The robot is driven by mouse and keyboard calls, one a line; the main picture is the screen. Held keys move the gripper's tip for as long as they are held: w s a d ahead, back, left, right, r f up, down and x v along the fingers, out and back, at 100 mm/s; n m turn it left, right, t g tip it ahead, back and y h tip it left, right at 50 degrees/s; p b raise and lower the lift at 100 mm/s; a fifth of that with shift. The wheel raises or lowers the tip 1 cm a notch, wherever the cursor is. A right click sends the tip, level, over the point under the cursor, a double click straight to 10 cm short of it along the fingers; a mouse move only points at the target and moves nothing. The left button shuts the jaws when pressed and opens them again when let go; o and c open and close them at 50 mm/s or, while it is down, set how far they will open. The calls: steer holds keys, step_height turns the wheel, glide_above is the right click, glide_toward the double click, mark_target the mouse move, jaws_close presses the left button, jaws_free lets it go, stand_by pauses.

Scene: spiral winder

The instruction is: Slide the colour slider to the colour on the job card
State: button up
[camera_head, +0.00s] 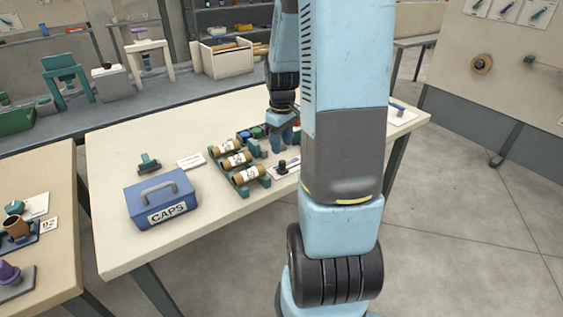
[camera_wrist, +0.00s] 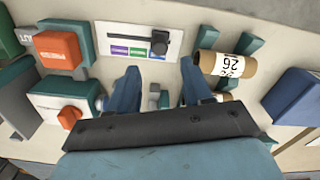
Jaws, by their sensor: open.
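The colour slider (camera_wrist: 103,42) is a white plate with a dark track and purple, green and blue labels in the wrist view. Its dark knob (camera_wrist: 160,42) stands at the right end of the track, by the blue label. My gripper (camera_wrist: 160,80) is open and empty, its two blue fingers apart on the near side of the plate and not touching the knob. In the head view my gripper (camera_head: 284,147) hangs over the table just behind the knob (camera_head: 282,165), partly hidden by my arm. I cannot tell which card is the job card; no card's colour is readable.
Cardboard tubes (camera_wrist: 228,66) lie in a green rack right of my gripper in the wrist view. An orange-topped block (camera_wrist: 58,47) and a green box with an orange knob (camera_wrist: 69,117) stand left. A blue CAPS box (camera_head: 161,199) and small white card (camera_head: 191,161) are on the table.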

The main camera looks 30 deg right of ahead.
mark_target(282, 161)
step_height(282, 161, down, 8)
stand_by(0.4)
steer(key=shift+c, duration=0.5)
jaws_close()
